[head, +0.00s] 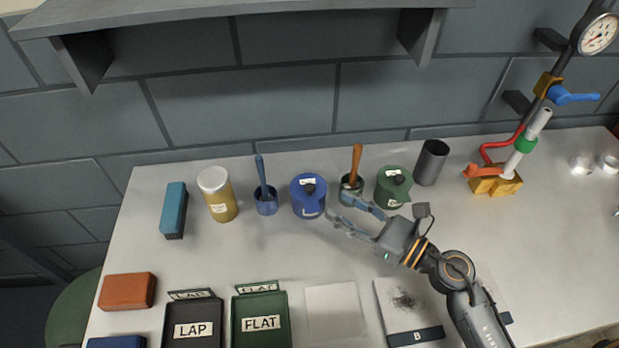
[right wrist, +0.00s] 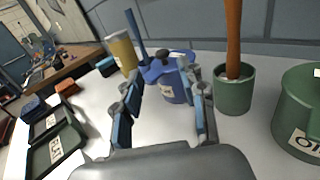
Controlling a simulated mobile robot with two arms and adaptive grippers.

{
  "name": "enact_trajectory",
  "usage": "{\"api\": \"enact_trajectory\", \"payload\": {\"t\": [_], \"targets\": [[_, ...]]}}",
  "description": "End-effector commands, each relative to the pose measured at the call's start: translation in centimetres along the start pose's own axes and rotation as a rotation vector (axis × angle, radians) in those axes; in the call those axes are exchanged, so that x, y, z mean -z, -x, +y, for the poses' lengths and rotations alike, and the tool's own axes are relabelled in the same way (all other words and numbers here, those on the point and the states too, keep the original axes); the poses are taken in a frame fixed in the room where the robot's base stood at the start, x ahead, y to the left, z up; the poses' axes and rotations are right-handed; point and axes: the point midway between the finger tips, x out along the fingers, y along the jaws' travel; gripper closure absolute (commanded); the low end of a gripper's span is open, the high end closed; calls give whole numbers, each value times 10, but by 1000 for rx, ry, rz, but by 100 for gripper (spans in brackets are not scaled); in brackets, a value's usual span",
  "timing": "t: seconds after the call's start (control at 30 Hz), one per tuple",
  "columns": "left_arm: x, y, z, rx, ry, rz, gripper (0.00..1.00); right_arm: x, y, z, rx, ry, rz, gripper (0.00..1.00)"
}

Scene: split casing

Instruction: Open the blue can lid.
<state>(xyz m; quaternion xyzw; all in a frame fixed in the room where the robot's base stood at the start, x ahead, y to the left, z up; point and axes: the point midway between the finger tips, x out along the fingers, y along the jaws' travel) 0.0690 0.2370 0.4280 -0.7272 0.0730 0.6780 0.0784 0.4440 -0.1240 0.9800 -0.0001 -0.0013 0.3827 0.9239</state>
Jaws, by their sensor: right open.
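The blue can (head: 308,200) stands upright on the table, with its blue lid (head: 309,184) on top and a dark knob in the lid's middle. In the right wrist view the can (right wrist: 174,88) and its lid (right wrist: 158,70) show beyond and between my fingers. My right gripper (head: 343,211) is open and empty. It points left toward the can, just right of it, and I see no contact. My left gripper is not in view.
A green pot with a wooden-handled brush (head: 351,190) stands just right of the can, close to my right fingers. A green can (head: 393,188) is further right. A small blue pot (head: 266,203) stands left. Trays (head: 261,288) lie in front; the table between is clear.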

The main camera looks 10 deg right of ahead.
Motion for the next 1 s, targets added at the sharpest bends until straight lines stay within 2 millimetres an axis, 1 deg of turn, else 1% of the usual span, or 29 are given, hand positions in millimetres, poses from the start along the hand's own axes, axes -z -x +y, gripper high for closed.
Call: {"api": "enact_trajectory", "payload": {"t": [0.03, 0.13, 0.2, 0.3, 0.4, 0.6, 0.87, 0.9, 0.97, 1.0], "targets": [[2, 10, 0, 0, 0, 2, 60, -7, -13, 0, 0, 0, -5, 59], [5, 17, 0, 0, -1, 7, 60, -6, -35, 0, 1, -2, -4, 59], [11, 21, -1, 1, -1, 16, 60, -5, -49, -1, 2, -1, -4, 59], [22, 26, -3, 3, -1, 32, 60, -4, -66, 0, 0, 0, -3, 59], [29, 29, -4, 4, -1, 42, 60, -3, -78, 0, 1, 0, -3, 59], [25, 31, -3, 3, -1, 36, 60, -1, -89, 0, 0, 1, -1, 59], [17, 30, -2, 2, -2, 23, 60, 0, -90, 0, 0, 1, 0, 59], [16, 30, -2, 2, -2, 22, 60, 0, -90, 0, 0, 1, 0, 67], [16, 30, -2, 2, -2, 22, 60, 0, -90, 0, 0, 1, 0, 79], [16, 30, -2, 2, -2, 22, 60, 0, -90, 0, 0, 1, 0, 87]]}}
